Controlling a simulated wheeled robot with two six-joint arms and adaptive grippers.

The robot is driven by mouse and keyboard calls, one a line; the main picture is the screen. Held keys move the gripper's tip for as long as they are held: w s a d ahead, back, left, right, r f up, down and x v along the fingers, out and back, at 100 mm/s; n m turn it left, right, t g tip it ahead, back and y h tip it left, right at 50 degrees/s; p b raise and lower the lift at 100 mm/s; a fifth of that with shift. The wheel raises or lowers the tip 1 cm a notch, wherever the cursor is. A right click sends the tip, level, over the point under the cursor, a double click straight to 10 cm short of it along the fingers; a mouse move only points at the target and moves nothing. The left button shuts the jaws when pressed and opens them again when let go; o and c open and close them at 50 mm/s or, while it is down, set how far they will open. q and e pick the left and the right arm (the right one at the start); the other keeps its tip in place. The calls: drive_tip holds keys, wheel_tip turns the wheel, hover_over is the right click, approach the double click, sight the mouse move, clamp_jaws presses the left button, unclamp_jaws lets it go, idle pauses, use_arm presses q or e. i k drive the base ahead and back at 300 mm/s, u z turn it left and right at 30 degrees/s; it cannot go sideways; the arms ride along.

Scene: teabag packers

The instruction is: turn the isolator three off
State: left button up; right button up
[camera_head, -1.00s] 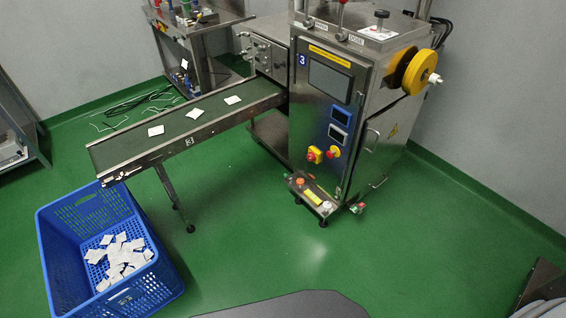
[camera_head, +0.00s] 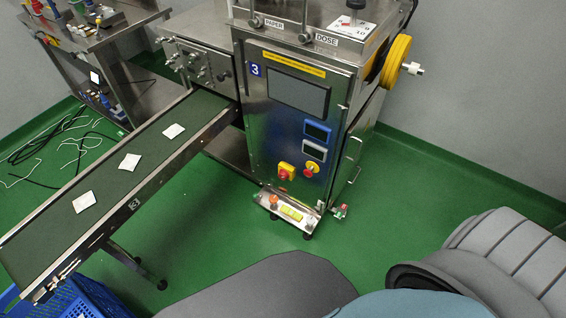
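Machine three (camera_head: 298,130) is a steel cabinet with a blue "3" label. Low on its front are two red-and-yellow controls side by side. The left one (camera_head: 286,171) has a red part on a squarish yellow plate and looks like a rotary isolator. The right one (camera_head: 311,168) has a red part on a rounder yellow base. The position of either control is too small to read. Neither of my grippers is in view; only grey and teal parts of my own body show at the bottom and lower right.
A conveyor (camera_head: 127,186) with several white teabags extends left from the machine. A blue crate (camera_head: 78,300) stands under its near end. A low foot panel (camera_head: 289,210) sits at the machine's base. Green floor (camera_head: 215,225) lies open in front. A steel cart (camera_head: 105,60) stands behind left.

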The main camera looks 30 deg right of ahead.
sight(284, 175)
drive_tip(key=z, duration=0.55)
drive_tip(key=i, duration=0.85)
drive_tip(key=z, duration=1.2)
drive_tip(key=i, duration=0.4)
drive_tip(key=z, duration=0.3)
